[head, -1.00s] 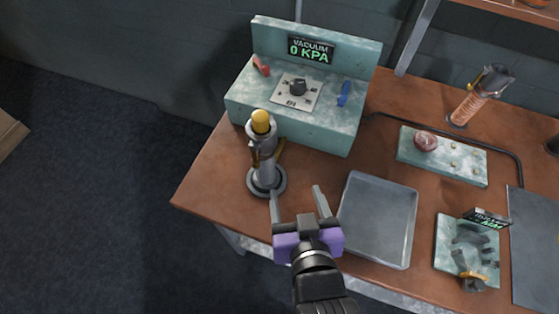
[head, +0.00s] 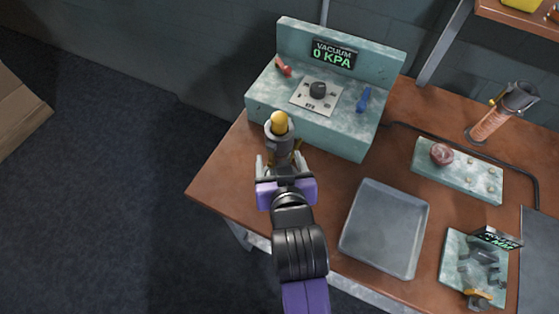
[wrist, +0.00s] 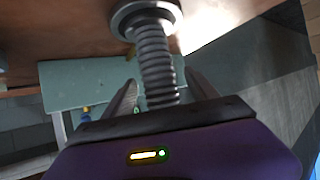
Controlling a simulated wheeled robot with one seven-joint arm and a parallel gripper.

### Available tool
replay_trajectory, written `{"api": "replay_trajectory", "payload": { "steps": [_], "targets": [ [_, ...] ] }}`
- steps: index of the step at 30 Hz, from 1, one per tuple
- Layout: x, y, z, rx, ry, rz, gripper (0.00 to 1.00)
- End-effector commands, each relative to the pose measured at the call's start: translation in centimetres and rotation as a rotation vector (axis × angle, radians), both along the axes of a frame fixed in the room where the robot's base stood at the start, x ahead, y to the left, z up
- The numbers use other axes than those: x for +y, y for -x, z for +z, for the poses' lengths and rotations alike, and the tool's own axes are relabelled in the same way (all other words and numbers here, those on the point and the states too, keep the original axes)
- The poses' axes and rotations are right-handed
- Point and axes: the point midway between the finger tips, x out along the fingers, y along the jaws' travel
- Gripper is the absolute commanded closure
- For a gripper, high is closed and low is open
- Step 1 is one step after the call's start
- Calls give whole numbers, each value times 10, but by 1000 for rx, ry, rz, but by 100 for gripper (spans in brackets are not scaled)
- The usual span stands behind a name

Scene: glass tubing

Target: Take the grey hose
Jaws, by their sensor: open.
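The grey hose (head: 282,146) stands upright near the left end of the brown bench, with a yellow tip at its top. My gripper (head: 279,166) is open, with a finger on either side of it. In the wrist view the ribbed grey hose (wrist: 157,62) runs from a round base (wrist: 146,14) down between the two open fingers (wrist: 160,84). A gap shows on the left finger's side; I cannot tell whether the right finger touches. The hose's lower part is hidden by my gripper in the head view.
A teal vacuum box (head: 325,125) with a dial stands just behind. An empty grey tray (head: 385,228) lies to the right. An orange ribbed hose (head: 490,124) and a teal block (head: 455,172) with a reddish knob are farther right.

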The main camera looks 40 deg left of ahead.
Motion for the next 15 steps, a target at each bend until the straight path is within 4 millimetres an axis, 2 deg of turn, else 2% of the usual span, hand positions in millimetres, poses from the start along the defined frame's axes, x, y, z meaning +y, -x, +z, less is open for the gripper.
{"api": "replay_trajectory", "payload": {
  "steps": [8,15],
  "targets": [
    [2,-2,-2,0,0,0,33],
    [2,-2,-2,0,0,0,78]
  ]
}}
